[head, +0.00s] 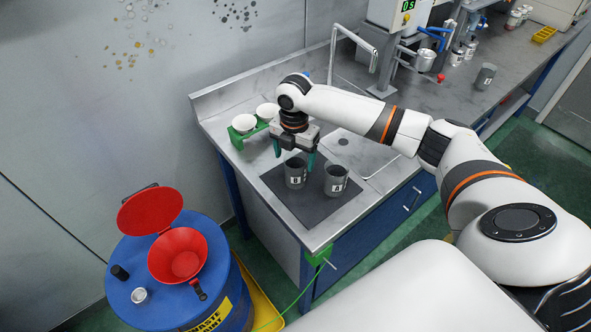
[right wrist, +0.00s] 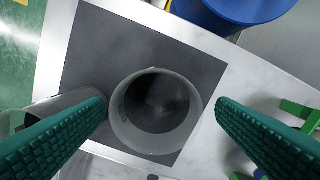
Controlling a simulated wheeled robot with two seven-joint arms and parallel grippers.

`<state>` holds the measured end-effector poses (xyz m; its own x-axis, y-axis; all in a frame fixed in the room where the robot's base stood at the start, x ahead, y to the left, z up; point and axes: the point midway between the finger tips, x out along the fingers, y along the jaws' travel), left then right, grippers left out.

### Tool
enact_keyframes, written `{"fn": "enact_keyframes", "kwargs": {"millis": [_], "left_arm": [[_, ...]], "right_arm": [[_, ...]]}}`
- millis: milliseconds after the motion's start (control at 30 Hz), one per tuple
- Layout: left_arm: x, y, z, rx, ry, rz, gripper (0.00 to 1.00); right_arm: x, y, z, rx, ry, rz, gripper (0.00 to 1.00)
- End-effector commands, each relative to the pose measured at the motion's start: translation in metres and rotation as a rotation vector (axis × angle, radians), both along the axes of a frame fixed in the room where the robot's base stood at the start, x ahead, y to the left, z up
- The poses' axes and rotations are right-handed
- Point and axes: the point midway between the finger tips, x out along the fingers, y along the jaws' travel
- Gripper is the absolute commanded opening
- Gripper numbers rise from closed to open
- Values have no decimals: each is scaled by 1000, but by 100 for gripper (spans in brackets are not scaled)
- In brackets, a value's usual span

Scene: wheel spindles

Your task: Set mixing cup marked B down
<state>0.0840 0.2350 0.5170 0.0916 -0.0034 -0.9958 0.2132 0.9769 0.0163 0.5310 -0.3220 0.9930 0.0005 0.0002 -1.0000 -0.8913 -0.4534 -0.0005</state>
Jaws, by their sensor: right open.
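The grey mixing cup marked B (head: 295,176) stands upright on the dark square mat (head: 306,208) on the bench. My right gripper (head: 294,154) is above it, pointing down, with its green fingers apart. In the right wrist view, cup B (right wrist: 155,112) shows from above, empty inside, between the two open fingers with a gap on each side. The cup marked A (head: 336,182) stands upright to the right of B on the same mat; it is partly hidden behind a finger in the right wrist view. My left gripper is not in view.
White bowls (head: 244,123) sit in a green holder (head: 236,140) behind the mat. A blue drum (head: 160,290) with a red funnel (head: 178,257) stands at the left. A tap (head: 352,50) and a machine are at the back. Another grey cup (head: 485,77) stands farther right.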

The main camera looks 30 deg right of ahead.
Motion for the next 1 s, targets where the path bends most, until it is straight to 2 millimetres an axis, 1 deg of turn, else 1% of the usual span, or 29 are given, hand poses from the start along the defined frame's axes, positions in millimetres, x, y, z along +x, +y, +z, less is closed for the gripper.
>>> {"fn": "enact_keyframes", "kwargs": {"millis": [33, 133, 200, 300, 400, 567, 667, 800, 900, 1000], "left_arm": [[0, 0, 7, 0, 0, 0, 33], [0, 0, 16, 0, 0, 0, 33], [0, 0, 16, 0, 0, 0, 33], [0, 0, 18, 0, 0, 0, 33], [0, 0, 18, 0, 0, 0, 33], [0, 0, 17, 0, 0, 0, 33], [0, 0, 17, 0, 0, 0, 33], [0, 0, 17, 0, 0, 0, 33], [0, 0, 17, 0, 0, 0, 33], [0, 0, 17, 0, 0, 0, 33]], "right_arm": [[-2, -1, -4, 0, 5, -1, 80], [-3, -2, -20, -2, 6, -1, 80], [-3, -2, -32, 0, 5, -1, 80], [-3, -2, -41, 0, 2, 0, 80], [-2, -2, -44, 0, 1, 0, 80], [-2, -2, -45, -1, 0, 0, 80], [-2, -2, -44, -1, 0, 0, 65], [-2, -2, -44, -1, 0, 0, 42], [-2, -2, -44, -1, 0, 0, 28], [-2, -2, -44, -1, 0, 0, 28]]}}
